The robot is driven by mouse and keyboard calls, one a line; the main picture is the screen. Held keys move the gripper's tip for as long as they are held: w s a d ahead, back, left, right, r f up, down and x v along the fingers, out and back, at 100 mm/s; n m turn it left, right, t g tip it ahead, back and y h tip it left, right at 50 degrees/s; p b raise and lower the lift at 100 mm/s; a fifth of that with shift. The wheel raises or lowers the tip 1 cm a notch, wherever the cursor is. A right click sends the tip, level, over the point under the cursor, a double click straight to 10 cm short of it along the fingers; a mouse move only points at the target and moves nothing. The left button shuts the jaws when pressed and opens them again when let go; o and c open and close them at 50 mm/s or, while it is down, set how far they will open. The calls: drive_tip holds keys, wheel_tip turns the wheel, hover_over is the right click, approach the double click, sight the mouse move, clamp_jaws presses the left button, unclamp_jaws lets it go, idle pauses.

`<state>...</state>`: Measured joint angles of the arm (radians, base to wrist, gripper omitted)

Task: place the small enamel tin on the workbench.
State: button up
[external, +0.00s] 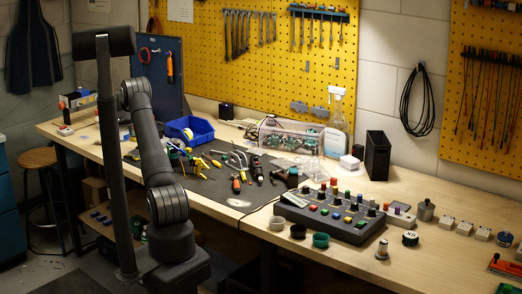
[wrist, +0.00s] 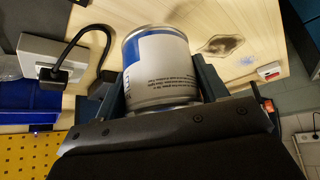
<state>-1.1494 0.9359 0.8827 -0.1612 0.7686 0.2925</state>
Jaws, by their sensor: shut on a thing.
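The small enamel tin (wrist: 160,72), white with a blue band and printed text, sits between the two fingers of my gripper (wrist: 162,84) in the wrist view. My gripper is shut on its sides. The pale wooden workbench (wrist: 195,17) lies behind the tin; I cannot tell how far the tin is from its surface. In the external view the workbench (external: 455,182) runs from back left to front right. I cannot make out the tin or my fingertips there; my arm stands at the left.
A blue bin (external: 189,130), a dark mat (external: 235,200) with tools and a button box (external: 330,216) crowd the bench. In the wrist view a grey box (wrist: 48,52) with a black cable is left of the tin, and a dark stain (wrist: 226,44) marks bare wood to the right.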

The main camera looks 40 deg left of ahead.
drive_tip(key=shift+s+a+f, duration=0.35)
drive_tip(key=shift+a, duration=0.25)
drive_tip(key=shift+f, duration=1.95)
drive_tip(key=shift+f, duration=0.15)
drive_tip(key=o, duration=1.2)
drive_tip(key=shift+s+d+r, duration=0.1)
drive_tip(key=shift+d+r, duration=0.05)
drive_tip(key=shift+r, duration=0.3)
drive_tip(key=v, duration=1.1)
drive_tip(key=shift+s, duration=0.1)
